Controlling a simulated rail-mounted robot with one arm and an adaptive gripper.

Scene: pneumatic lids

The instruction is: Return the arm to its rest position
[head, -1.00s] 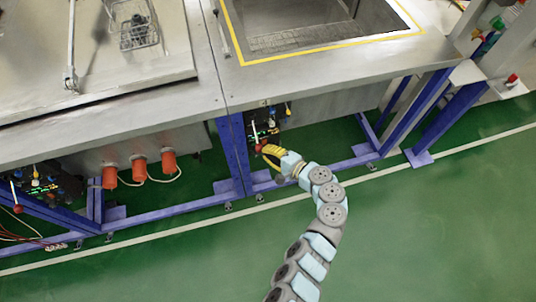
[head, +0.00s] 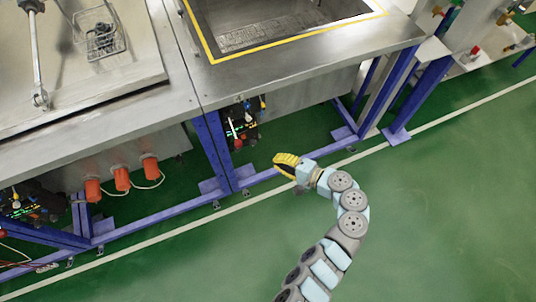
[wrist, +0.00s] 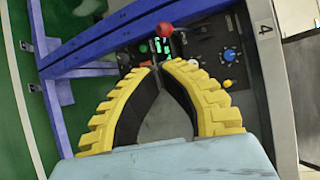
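My gripper (head: 276,160) has ribbed yellow fingers and is in front of the bench's lower frame. In the wrist view its fingertips (wrist: 158,66) come together with nothing held between them. A lever with a red knob (head: 238,144) hangs from the control panel (head: 240,124) under the bench. The gripper is to the right of the knob and clear of it. In the wrist view the red knob (wrist: 165,29) shows beyond the fingertips, in front of the panel (wrist: 205,50) with its lit green display and blue dial.
Blue frame legs (head: 215,150) and a low blue rail (head: 160,217) stand near the gripper. Several orange cylinders (head: 122,179) hang under the left bench. A steel basin (head: 270,25) with a yellow edge is above. The green floor (head: 430,210) at right is open.

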